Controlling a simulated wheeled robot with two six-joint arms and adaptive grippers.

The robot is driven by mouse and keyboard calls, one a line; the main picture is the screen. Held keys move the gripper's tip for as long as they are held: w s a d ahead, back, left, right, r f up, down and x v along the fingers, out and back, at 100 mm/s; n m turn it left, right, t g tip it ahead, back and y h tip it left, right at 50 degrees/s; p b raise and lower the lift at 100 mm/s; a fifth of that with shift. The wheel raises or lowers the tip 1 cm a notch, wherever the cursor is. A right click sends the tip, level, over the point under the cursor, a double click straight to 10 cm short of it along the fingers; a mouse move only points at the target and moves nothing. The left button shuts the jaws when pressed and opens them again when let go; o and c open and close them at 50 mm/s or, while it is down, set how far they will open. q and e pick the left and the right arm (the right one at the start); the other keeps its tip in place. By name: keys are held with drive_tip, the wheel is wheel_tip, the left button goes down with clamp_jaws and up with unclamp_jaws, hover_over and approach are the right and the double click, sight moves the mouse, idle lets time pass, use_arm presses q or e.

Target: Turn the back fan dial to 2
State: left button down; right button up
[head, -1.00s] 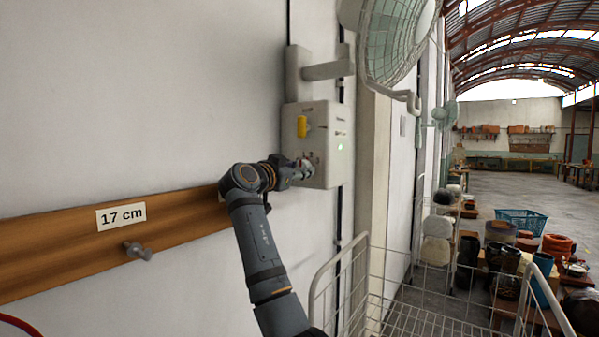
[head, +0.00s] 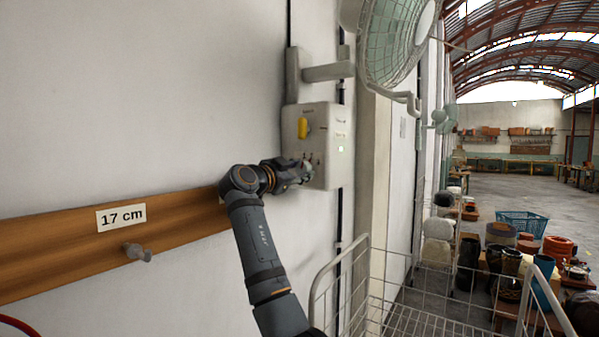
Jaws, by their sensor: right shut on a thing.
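The white control box (head: 331,125) is fixed to the wall under the wall fan (head: 392,40). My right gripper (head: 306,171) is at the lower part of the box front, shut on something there. The fan dial is hidden behind the fingers, so its pointer and numbers cannot be read. My left gripper is not in view.
A white wire cart (head: 400,318) stands below and right of the box. A wooden rail (head: 60,252) with a metal peg (head: 137,252) and a "17 cm" label (head: 121,216) runs along the wall at left. Drums and a blue basket (head: 522,222) stand on the floor at right.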

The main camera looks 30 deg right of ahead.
sight(300, 133)
drive_tip(key=o, duration=1.2)
drive_tip(key=shift+r, duration=0.1)
wheel_tip(300, 133, up, 10)
drive_tip(key=shift+f, duration=0.1)
drive_tip(key=shift+c, duration=0.2)
